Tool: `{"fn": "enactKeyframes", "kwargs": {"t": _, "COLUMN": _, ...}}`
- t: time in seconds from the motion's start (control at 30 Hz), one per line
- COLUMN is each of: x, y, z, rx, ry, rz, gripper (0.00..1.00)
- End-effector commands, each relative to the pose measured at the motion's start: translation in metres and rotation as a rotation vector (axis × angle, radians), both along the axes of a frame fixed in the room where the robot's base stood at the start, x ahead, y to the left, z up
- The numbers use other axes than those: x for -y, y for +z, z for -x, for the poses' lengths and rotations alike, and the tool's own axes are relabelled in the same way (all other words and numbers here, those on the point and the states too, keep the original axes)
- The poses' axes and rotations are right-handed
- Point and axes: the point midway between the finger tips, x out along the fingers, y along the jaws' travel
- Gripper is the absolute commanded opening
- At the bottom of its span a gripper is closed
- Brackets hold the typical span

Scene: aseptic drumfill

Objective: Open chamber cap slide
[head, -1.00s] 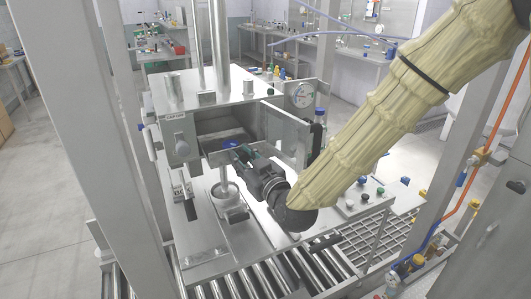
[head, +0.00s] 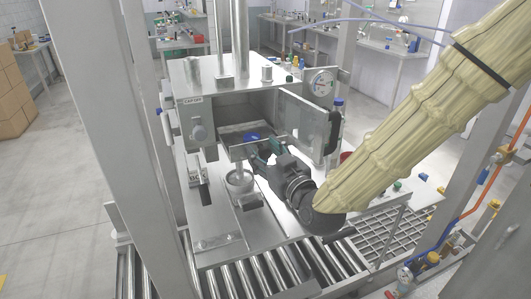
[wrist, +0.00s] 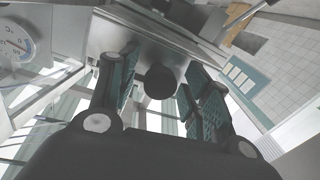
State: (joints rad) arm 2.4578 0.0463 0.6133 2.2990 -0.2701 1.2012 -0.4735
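The steel chamber (head: 182,82) stands on the bench with its front open and its door (head: 303,113) swung out to the right. The cap slide (head: 236,151), a flat metal plate, sticks out of the opening, with a blue cap (head: 252,136) on it. My gripper (head: 259,157) is at the slide's front right. In the wrist view, my gripper (wrist: 165,92) has its two green-padded fingers apart, on either side of a dark round knob (wrist: 160,82). Gaps show between knob and pads. The head view does not show the knob clearly.
A round gauge (head: 322,82) sits at the chamber's upper right. A metal cup (head: 239,181) stands below the slide. A roller conveyor (head: 265,275) runs in front, and a frame post (head: 95,130) rises at the left. The open door stands close to my gripper's right.

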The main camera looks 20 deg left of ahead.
Motion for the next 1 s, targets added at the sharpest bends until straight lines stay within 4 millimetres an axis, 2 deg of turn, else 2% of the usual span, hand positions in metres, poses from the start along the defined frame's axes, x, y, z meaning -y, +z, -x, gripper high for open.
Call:
{"fn": "enactKeyframes", "kwargs": {"t": 0.27, "x": 0.002, "y": 0.000, "z": 0.002, "rx": -0.001, "ry": -0.001, "rz": 0.001, "gripper": 0.49}}
{"fn": "enactKeyframes", "kwargs": {"t": 0.7, "x": 0.041, "y": 0.000, "z": 0.042, "rx": -0.001, "ry": -0.001, "rz": 0.001, "gripper": 0.49}}
{"fn": "enactKeyframes", "kwargs": {"t": 1.0, "x": 0.052, "y": 0.000, "z": 0.055, "rx": 0.000, "ry": 0.000, "rz": 0.000, "gripper": 0.49}}
